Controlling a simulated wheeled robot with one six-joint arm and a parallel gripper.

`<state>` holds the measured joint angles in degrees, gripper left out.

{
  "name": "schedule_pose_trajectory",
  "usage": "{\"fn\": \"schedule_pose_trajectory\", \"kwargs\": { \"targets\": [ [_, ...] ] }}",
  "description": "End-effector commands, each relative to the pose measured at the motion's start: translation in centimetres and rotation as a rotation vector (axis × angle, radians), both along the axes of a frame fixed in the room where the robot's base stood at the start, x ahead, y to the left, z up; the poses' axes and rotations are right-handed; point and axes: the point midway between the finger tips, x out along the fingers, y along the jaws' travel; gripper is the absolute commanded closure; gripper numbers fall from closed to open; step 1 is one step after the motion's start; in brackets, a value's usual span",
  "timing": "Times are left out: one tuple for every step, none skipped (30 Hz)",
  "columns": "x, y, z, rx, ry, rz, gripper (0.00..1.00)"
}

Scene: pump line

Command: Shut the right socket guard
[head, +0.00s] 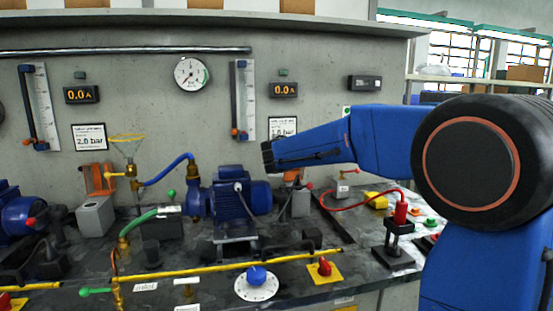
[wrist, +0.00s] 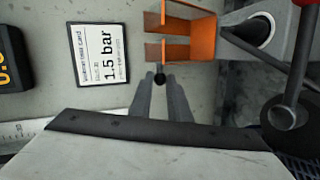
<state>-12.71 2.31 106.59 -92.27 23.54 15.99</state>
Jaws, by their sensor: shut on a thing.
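The right socket guard (wrist: 190,28) is an orange, U-shaped flap in the wrist view. It stands open beside its grey socket box (wrist: 235,45), and the dark socket mouth is uncovered. My gripper (wrist: 160,82) has its two fingers close together on a small dark knob (wrist: 160,76) at the guard's edge. In the head view a bit of the orange guard (head: 292,175) shows below my arm, above the grey box (head: 301,203). My arm hides the rest there, and the fingers cannot be made out.
A pressure card (wrist: 101,54) hangs on the wall near my gripper. A dark lever with a round end (wrist: 285,112) is close on the right. The blue motor (head: 240,198) stands left of the right socket. A red plug (head: 400,211) with a red lead stands on a black stand.

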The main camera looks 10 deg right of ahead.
Motion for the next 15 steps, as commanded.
{"fn": "schedule_pose_trajectory", "kwargs": {
  "targets": [
    [0.0,-0.29,0.09,0.0,-0.002,-0.006,1.0],
    [0.0,-0.28,0.08,0.0,-0.002,-0.006,1.0],
    [0.0,-0.27,0.08,0.0,-0.002,-0.006,1.0],
    [0.0,-0.27,0.08,0.0,-0.002,-0.006,1.0],
    [0.0,-0.26,0.07,0.0,-0.002,-0.006,1.0],
    [0.0,-0.24,0.06,0.0,-0.002,-0.005,1.0],
    [0.0,-0.23,0.06,0.0,-0.002,-0.005,1.0],
    [0.0,-0.23,0.07,0.0,-0.002,-0.005,1.0],
    [0.0,-0.22,0.06,0.0,-0.002,-0.005,0.76],
    [0.0,-0.21,0.06,0.0,-0.002,-0.005,0.76],
    [0.0,-0.19,0.05,0.0,-0.001,-0.004,0.76],
    [0.0,-0.16,0.04,0.0,-0.001,-0.003,0.76],
    [0.0,-0.13,0.03,0.0,-0.001,-0.002,0.76],
    [0.0,-0.11,0.03,0.0,-0.001,-0.002,0.76],
    [0.0,-0.07,0.02,0.0,-0.001,-0.001,0.76]
  ]
}}
